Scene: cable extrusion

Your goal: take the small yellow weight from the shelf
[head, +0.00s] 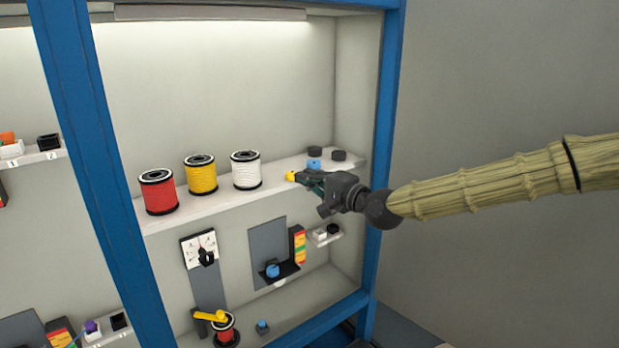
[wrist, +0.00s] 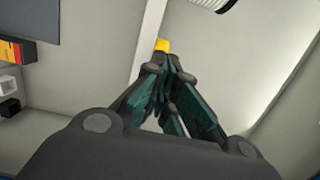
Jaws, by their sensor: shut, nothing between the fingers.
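The small yellow weight (head: 290,176) sits near the front edge of the upper shelf (head: 225,197), right of the white spool. It also shows in the wrist view (wrist: 162,45), just beyond my fingertips. My gripper (head: 303,178) reaches in from the right, with its fingertips close beside the weight. In the wrist view the fingers (wrist: 165,75) are drawn together with nothing between them. I cannot tell whether the fingertips touch the weight. The gripper hides part of the shelf edge.
Red (head: 158,192), yellow (head: 200,175) and white (head: 246,170) spools stand left on the shelf. A blue weight (head: 314,165) and two black weights (head: 315,151) lie behind my gripper. A blue post (head: 386,130) edges the cabinet at right. Open room lies in front.

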